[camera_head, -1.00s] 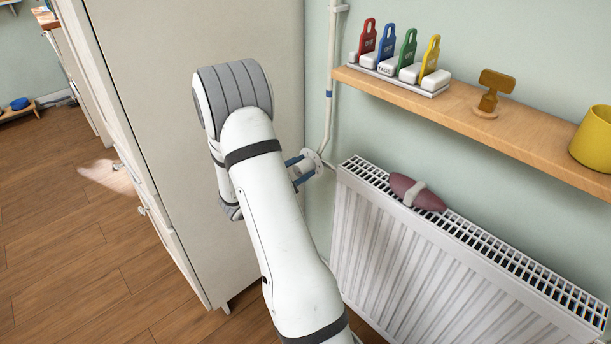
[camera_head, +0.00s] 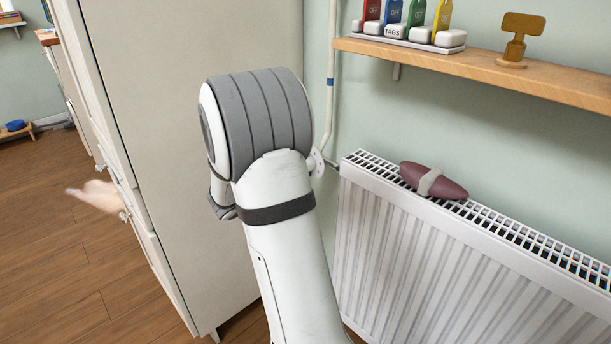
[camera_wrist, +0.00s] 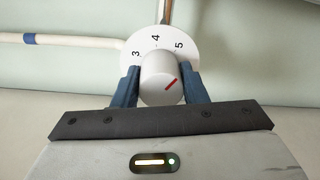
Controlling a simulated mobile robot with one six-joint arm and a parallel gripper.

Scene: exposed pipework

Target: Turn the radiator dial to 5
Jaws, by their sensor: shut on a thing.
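In the wrist view, the radiator dial is a round grey knob (camera_wrist: 158,72) in front of a white disc (camera_wrist: 158,42) printed with 3, 4 and 5 along its visible upper part. A red line on the knob face slants up to the right; the 5 stands above it at the upper right. I cannot tell whether they line up exactly. My gripper (camera_wrist: 160,84) is shut on the knob, one blue finger on each side. In the head view my arm hides the gripper and the knob.
A white radiator (camera_head: 430,250) stands to the right, with a maroon object with a pale band (camera_head: 433,181) on its top grille. A wooden shelf (camera_head: 480,70) with coloured tags is above. A tall pale cabinet (camera_head: 190,60) stands close on the left.

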